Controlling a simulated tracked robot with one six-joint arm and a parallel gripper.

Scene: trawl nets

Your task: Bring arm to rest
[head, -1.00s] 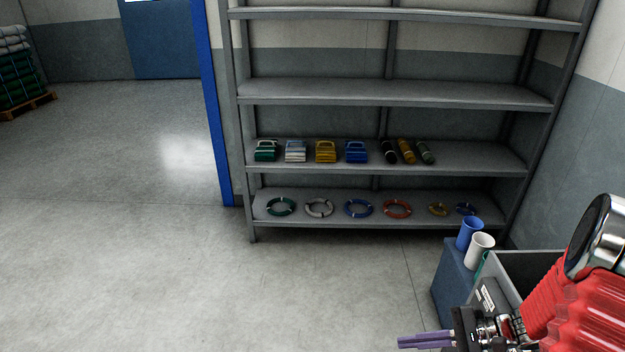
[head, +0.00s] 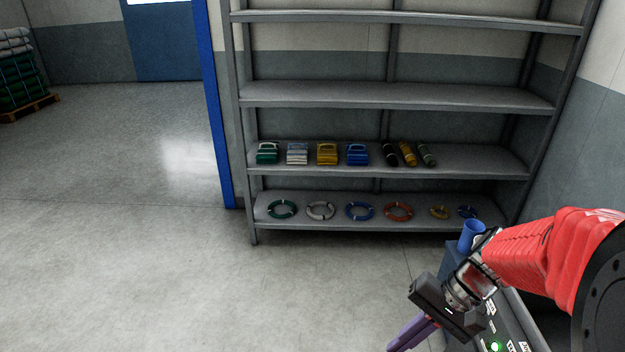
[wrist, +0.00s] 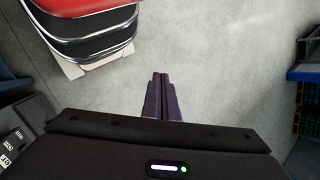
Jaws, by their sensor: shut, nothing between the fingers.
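My gripper (head: 408,335) is at the lower right of the head view, at the end of my red arm. Its purple fingers point down and to the left over the bare floor. In the wrist view the fingers (wrist: 163,98) lie side by side, shut, with nothing between them. Nothing touches the gripper.
A grey shelf rack (head: 390,95) stands ahead, with folded packs (head: 327,154), rolls (head: 407,153) and rings (head: 360,211) on its two lower shelves. A blue cup (head: 471,235) stands near my arm. A loaded pallet (head: 28,108) is far left. Floor left of the gripper is clear.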

